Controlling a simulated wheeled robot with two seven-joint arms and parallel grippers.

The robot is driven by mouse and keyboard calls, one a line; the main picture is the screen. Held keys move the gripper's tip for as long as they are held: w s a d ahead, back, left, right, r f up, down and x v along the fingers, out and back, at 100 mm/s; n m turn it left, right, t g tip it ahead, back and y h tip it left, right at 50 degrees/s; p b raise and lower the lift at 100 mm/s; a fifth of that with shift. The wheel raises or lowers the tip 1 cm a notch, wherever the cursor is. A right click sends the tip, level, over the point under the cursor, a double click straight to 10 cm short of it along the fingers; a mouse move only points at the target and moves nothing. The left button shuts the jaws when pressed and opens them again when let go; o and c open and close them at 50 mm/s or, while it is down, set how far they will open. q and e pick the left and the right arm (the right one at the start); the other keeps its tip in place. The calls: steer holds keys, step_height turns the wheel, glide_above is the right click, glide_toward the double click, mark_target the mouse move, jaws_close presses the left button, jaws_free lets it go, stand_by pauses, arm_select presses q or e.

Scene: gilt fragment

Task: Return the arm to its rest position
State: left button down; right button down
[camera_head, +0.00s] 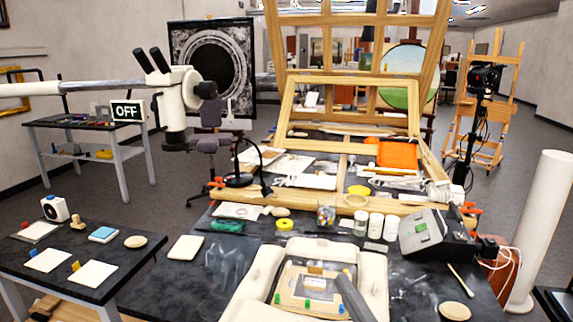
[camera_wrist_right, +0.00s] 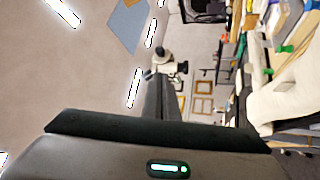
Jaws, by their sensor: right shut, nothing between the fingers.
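My right gripper (camera_head: 346,283) shows as a dark grey shape rising from the bottom edge of the head view. It is over the right part of a wooden board (camera_head: 292,301) framed by cream padded cushions (camera_head: 258,272). Its fingers are shut with nothing held. In the right wrist view, the dark closed fingers (camera_wrist_right: 162,95) extend away from the grey wrist housing (camera_wrist_right: 100,155), and the view is turned sideways. I cannot tell whether the gripper touches the board. My left gripper is out of view.
A dark worktable holds white jars (camera_head: 375,225), a grey device (camera_head: 424,230) and a round tan pad (camera_head: 454,311). A wooden easel frame (camera_head: 285,155) stands behind. A white microscope (camera_head: 180,95) hangs at left above a side table (camera_head: 125,262). A white roll (camera_head: 540,230) stands at right.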

steer(key=s+d+f+m+g+h, duration=0.3)
steer(key=s+d+f+m+h, duration=0.15)
steer(key=f+m, duration=0.4)
steer(key=s+d+f+m+g+h, duration=0.4)
steer(key=d+f+m+h, duration=0.15)
steer(key=f, duration=0.65)
steer(key=s+f+m+g, duration=0.2)
steer(key=s+f+g, duration=0.4)
steer(key=s, duration=0.6)
steer(key=s+f+m+g, duration=0.2)
steer(key=s+f+g, duration=0.2)
steer(key=s+f, duration=0.85)
steer(key=f, duration=2.4)
steer(key=s+d+f+g, duration=0.1)
steer(key=s+d+f, duration=0.2)
steer(key=s+f, duration=1.3)
steer(key=shift+s+f+g+y, duration=0.2)
steer(key=shift+s+g+y, duration=0.1)
steer(key=shift+g+y, duration=0.1)
